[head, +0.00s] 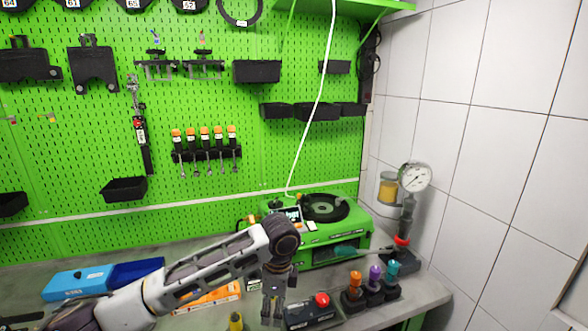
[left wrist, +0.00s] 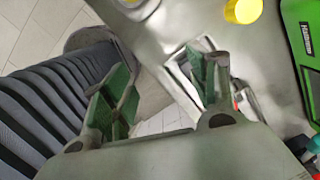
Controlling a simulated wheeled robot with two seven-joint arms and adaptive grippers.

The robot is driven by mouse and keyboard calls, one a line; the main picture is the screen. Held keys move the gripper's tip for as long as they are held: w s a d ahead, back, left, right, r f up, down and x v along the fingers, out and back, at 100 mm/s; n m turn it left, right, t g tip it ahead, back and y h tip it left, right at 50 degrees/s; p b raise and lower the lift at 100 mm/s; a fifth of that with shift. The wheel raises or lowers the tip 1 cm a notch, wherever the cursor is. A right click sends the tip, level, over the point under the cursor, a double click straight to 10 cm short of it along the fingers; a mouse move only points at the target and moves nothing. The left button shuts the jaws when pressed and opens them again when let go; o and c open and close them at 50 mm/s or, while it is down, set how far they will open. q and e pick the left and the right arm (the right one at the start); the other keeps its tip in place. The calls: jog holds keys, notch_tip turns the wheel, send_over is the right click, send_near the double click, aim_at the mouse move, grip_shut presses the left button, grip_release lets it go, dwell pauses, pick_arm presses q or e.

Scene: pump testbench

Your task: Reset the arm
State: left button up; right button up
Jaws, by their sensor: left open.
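My left arm reaches in from the lower left of the head view, and its left gripper (head: 272,318) points down over the front part of the workbench. In the left wrist view, the two green-padded fingers of the left gripper (left wrist: 160,65) stand wide apart with nothing between them. A grey bench edge and the tiled floor show beyond them. My right gripper is in neither view.
The green pump testbench (head: 345,240) stands behind my left gripper. A black box with a red button (head: 312,312) is close to its right. Orange, purple and teal-topped items (head: 374,283) and a gauge (head: 414,178) stand farther right. A blue bin (head: 80,283) is at left.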

pick_arm(q)
jog(key=shift+s+d+f+n+t+h, duration=0.5)
jog(key=shift+s+d+f+n+h, duration=1.5)
jog(key=shift+s+d+f, duration=1.5)
jog(key=s+a+f+n+t+y, duration=0.1)
jog(key=s+a+f+n, duration=0.3)
jog(key=a, duration=0.4)
jog(key=s+a+f+n+t+y, duration=0.1)
jog(key=s+a+n, duration=0.4)
jog(key=a, duration=0.3)
jog(key=s+a+f+n+y, duration=0.1)
jog(key=s+a+f+n, duration=0.3)
jog(key=a, duration=0.4)
jog(key=s+f+g, duration=0.1)
jog(key=s+f, duration=0.1)
jog(key=f, duration=1.4)
jog(key=s+f, duration=0.2)
jog(key=f, duration=1.4)
jog(key=s+a+f, duration=0.2)
jog(key=s+f, duration=0.8)
jog(key=s, duration=0.1)
jog(key=s+a+f+g, duration=0.1)
jog(key=s+a+f, duration=0.1)
jog(key=s+f, duration=0.8)
jog(key=shift+s+a, duration=0.2)
jog(key=shift+s, duration=0.15)
